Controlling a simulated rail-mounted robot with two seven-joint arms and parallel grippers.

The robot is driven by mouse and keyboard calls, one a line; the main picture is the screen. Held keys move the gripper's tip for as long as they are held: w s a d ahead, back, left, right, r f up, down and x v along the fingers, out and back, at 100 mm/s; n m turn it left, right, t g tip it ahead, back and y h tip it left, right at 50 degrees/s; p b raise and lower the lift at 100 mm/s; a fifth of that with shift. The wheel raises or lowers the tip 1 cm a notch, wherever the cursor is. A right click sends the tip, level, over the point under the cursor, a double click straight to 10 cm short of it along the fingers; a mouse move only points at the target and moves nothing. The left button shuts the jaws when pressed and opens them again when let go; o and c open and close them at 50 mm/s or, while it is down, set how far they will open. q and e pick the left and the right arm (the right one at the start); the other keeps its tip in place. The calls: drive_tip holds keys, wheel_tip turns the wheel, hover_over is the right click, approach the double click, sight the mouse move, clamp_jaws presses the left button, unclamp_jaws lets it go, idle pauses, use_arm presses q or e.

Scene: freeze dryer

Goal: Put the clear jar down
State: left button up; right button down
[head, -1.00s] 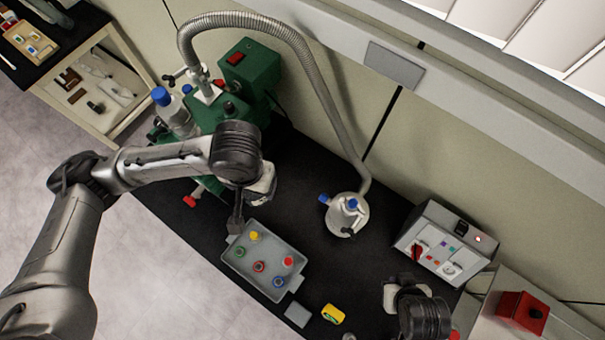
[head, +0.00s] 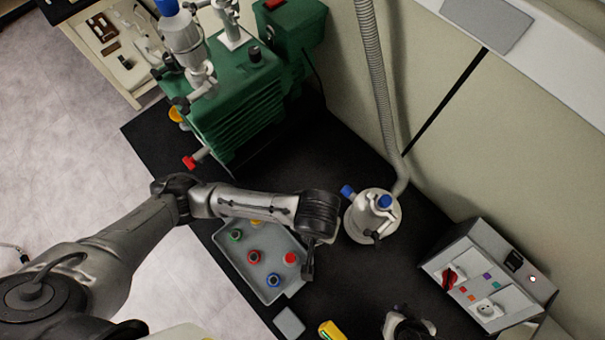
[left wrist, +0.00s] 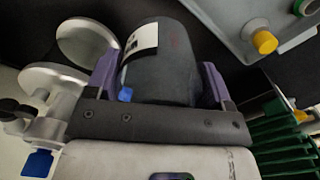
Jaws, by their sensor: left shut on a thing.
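The clear jar (left wrist: 160,62) looks like a dark grey, see-through cylinder with a white label in the left wrist view. My left gripper (left wrist: 158,88) is shut on it, with a purple pad on each side. In the head view my left gripper (head: 308,262) hangs over the right end of the grey tray, beside the white flask with blue taps (head: 372,216). The jar cannot be made out there.
The grey tray (head: 228,262) holds several coloured-cap vials. A green pump (head: 235,105) stands at the back left. A control box (head: 488,275) stands at the right, and a yellow object (head: 330,330) lies at the front. Black bench is bare between pump and flask.

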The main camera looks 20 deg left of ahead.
use_arm(q)
drive_tip(key=w+a+f, duration=0.2)
drive_tip(key=w+a+f+b, duration=0.1)
drive_tip(key=w+a+f, duration=0.1)
drive_tip(key=w, duration=0.1)
drive_tip(key=w+a+f+b, duration=0.1)
drive_tip(key=w+a+f, duration=0.1)
drive_tip(key=w+a, duration=0.1)
drive_tip(key=shift+w+f, duration=0.2)
drive_tip(key=shift+f, duration=0.05)
use_arm(e)
drive_tip(key=f, duration=0.2)
drive_tip(key=shift+a+f, duration=0.2)
drive_tip(key=shift+f, duration=0.1)
use_arm(q)
drive_tip(key=shift+f+b, duration=0.7)
drive_tip(key=shift+f, duration=1.35)
use_arm(e)
drive_tip(key=shift+d+f, duration=0.15)
drive_tip(key=shift+f, duration=0.4)
use_arm(q)
drive_tip(key=o, duration=0.9)
wheel_tip(320, 180, up, 12)
drive_tip(key=p, duration=0.3)
use_arm(e)
wheel_tip(320, 180, up, 3)
